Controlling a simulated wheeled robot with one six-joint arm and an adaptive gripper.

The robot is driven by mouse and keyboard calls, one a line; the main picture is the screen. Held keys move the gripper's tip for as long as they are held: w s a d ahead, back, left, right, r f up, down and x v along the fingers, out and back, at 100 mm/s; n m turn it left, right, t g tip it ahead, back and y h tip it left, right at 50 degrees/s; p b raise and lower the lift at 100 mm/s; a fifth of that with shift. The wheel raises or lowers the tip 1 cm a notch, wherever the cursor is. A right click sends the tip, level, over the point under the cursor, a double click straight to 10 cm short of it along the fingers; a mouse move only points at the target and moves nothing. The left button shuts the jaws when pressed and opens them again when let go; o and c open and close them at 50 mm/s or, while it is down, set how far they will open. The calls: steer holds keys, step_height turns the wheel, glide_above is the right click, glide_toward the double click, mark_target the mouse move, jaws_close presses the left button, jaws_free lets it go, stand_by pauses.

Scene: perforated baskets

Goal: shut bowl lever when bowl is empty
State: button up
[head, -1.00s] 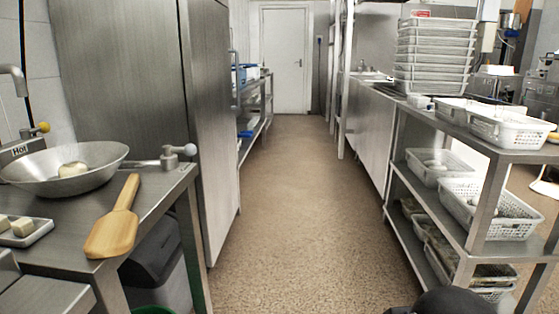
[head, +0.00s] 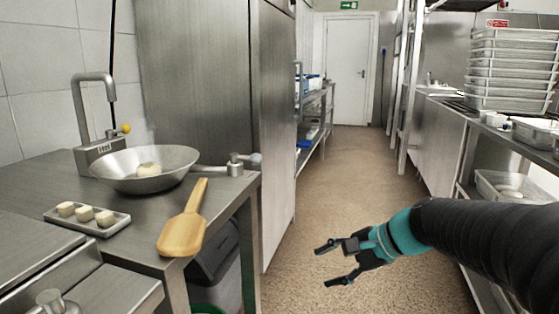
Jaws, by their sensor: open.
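The metal bowl (head: 140,175) stands on the steel counter at the left, below a tap. A pale, roundish piece (head: 149,169) lies inside it, so the bowl is not empty. A lever (head: 237,164) with a grey-white knob sits at the bowl's right, on the counter's far right corner. My gripper (head: 330,264) is open and empty, over the floor of the aisle, to the right of the counter and apart from the lever and bowl.
A wooden paddle (head: 184,228) lies on the counter's front right. A small tray (head: 88,220) holds pale pieces. A tap (head: 95,110) with a yellow knob stands behind the bowl. Stacked baskets (head: 512,70) stand on the right shelving. The aisle floor (head: 350,180) is clear.

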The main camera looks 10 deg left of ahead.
steer(key=w+a+r+m+y, duration=0.4)
steer(key=w+r, duration=0.2)
steer(key=m+t+y, duration=0.2)
steer(key=m+y, duration=0.2)
steer(key=m, duration=0.2)
glide_toward(261, 160)
steer(key=p+x, duration=0.1)
steer(key=x, duration=1)
steer(key=shift+w+a, duration=0.1)
steer(key=shift+w, duration=0.05)
jaws_close()
